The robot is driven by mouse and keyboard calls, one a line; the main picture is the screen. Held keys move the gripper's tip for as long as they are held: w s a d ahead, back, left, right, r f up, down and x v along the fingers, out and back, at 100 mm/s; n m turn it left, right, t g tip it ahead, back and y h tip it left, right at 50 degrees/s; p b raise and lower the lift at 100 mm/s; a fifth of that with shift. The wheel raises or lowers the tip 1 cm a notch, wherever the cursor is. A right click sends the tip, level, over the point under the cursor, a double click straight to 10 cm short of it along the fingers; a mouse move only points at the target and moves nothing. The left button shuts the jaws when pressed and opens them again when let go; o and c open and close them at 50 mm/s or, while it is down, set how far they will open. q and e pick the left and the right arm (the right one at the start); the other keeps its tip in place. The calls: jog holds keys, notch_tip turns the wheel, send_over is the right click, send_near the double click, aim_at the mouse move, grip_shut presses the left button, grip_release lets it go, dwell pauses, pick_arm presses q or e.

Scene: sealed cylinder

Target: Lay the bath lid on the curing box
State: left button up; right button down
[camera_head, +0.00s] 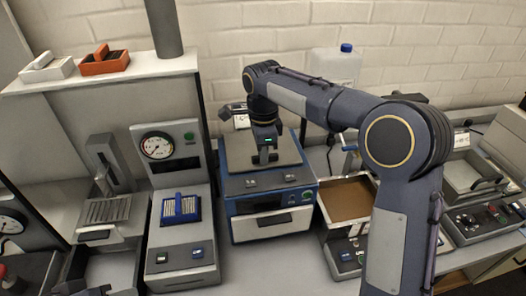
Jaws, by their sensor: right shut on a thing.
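My right gripper (265,156) points down over the blue box with a dark window and pale handle, which I take for the curing box (243,207). It is shut on a flat grey plate, which I take for the bath lid (237,162). The lid lies over the top of the box, roughly level. I cannot tell whether it touches the box or hangs just above it. My right forearm hides part of what is behind. My left gripper is not clearly in view.
An open tray with a brown inside (347,197) stands right of the box, partly behind my arm. A gauge unit with a blue rack (180,207) stands close on the left. A white jug (335,66) is behind. A steel basin unit (474,178) is at far right.

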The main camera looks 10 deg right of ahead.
jog(key=c, duration=1.9)
grip_release()
jog(key=shift+f, duration=0.15)
jog(key=o, duration=0.5)
jog(key=shift+c, duration=0.2)
